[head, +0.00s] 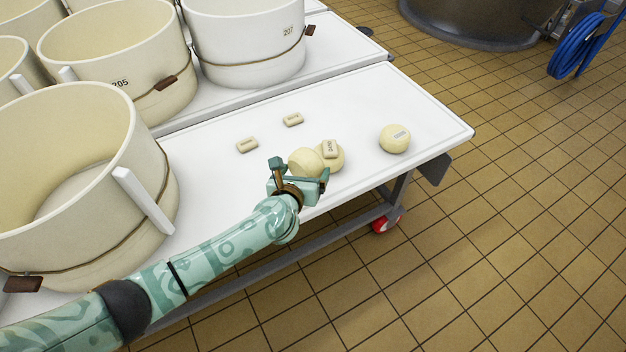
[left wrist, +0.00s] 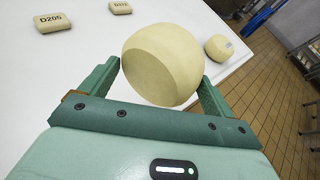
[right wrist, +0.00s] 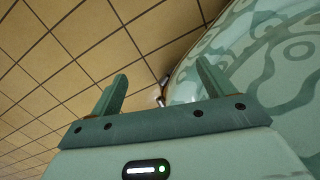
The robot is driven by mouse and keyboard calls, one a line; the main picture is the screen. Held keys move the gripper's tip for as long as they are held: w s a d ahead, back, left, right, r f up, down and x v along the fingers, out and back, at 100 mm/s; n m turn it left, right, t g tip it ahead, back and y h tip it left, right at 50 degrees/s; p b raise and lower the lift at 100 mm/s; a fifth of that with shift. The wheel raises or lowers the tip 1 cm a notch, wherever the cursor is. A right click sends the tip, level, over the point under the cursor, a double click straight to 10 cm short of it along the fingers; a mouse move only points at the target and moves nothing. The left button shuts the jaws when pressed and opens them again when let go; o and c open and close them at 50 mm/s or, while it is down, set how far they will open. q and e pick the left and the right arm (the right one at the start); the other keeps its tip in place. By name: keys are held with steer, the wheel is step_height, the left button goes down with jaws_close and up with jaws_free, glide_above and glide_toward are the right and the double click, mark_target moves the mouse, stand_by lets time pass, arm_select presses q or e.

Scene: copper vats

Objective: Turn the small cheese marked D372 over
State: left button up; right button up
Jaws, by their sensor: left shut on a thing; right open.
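My left gripper (head: 299,173) is shut on a pale yellow, rounded cheese (head: 305,161). In the left wrist view the held cheese (left wrist: 160,62) sits between the fingers, with a flat face towards the camera. No mark shows on its visible sides, and I cannot tell whether it touches the table. My right gripper (right wrist: 161,76) is open and empty.
Large cream vats (head: 75,180) stand left. Tiled floor lies beyond.

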arm_select(q)
steer(key=a+f+n+y+b, duration=0.1)
steer(key=a+n+y, duration=0.1)
steer(key=a+y, duration=0.1)
steer(key=s+a+f+n+g+y+b, duration=0.1)
steer(key=a+n+y, duration=0.2)
steer(key=a, duration=0.1)
steer(key=s+a+f+n+y, duration=0.1)
steer(key=a+n+y, duration=0.1)
steer(key=a+y, duration=0.1)
steer(key=shift+s+a+n+b, duration=0.15)
steer(key=shift+a+n+b, duration=0.15)
steer(key=shift+b, duration=0.1)
steer(key=shift+f+b, duration=0.45)
steer(key=shift+f, duration=0.8)
steer(key=shift+f+b, duration=0.1)
steer(key=shift+b, duration=0.2)
arm_select(e)
steer(key=shift+n+g+h, duration=0.3)
steer(key=shift+n, duration=0.2)
steer(key=d+f, duration=0.2)
steer(key=f, duration=0.1)
steer(key=shift+s+d+f, duration=0.1)
steer(key=shift+d+f, duration=0.15)
steer(key=shift+f, duration=0.05)
steer(key=shift+a, duration=0.1)
